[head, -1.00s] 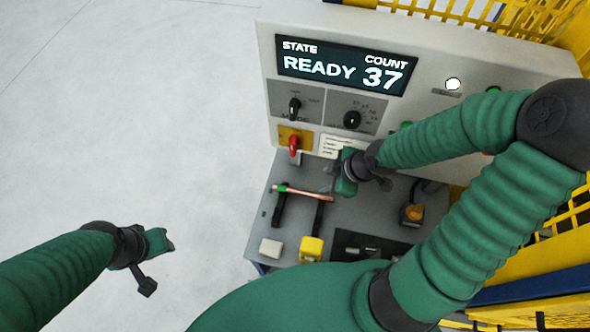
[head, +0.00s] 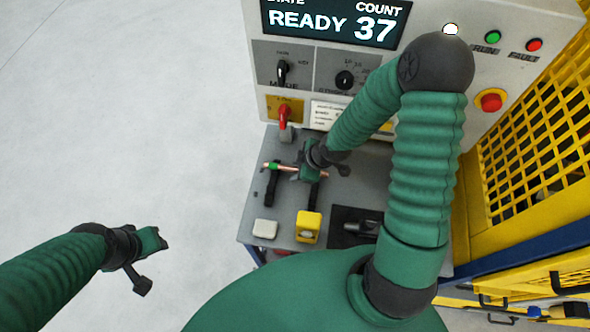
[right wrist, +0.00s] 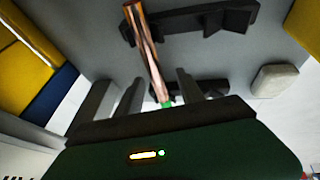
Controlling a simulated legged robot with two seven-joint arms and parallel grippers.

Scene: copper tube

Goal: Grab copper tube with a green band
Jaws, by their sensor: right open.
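The copper tube (head: 287,169) lies across dark supports (head: 271,188) on the grey bench. Its green band (head: 274,167) is near the left end. My right gripper (head: 308,170) is over the tube, right of the band, and hides part of it. In the right wrist view the tube (right wrist: 150,50) runs between the open fingers, with a bit of the green band (right wrist: 166,104) just above the gripper body. I cannot tell how deep the tube sits between them. My left gripper (head: 152,240) is off to the left, away from the bench; its jaw state is unclear.
The control panel (head: 420,25) stands behind the bench. A red-handled switch (head: 284,117) is behind the tube. A yellow block (head: 308,226) and a white block (head: 265,228) are in front. Yellow mesh fencing (head: 535,150) closes the right side. Floor at left is clear.

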